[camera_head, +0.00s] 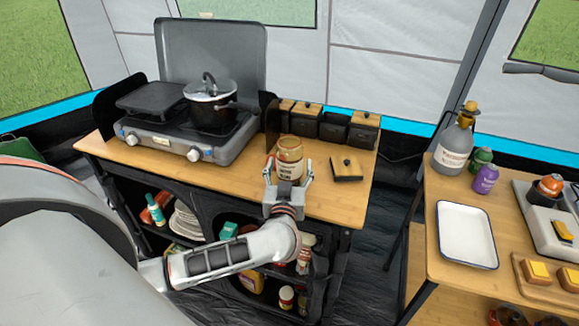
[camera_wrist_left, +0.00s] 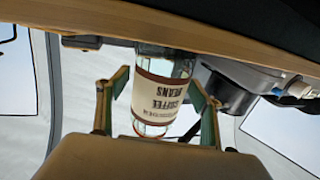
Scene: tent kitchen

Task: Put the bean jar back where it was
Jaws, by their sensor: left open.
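The bean jar (camera_head: 290,160) is clear glass with a cream label and stands upright near the front of the wooden counter, right of the stove. In the left wrist view the jar (camera_wrist_left: 165,95) appears upside down, its label reading "coffee beans". My left gripper (camera_head: 288,180) comes from the front with its fingers open on either side of the jar; the fingers also flank it in the left wrist view (camera_wrist_left: 158,105). Whether either finger touches the glass cannot be told. My right gripper is not in view.
Several black canisters (camera_head: 363,131) line the counter's back right; one (camera_head: 333,127) shows no wooden lid. A stove (camera_head: 190,140) with a pot (camera_head: 210,110) stands left. A white tray (camera_head: 466,236) lies on the right table.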

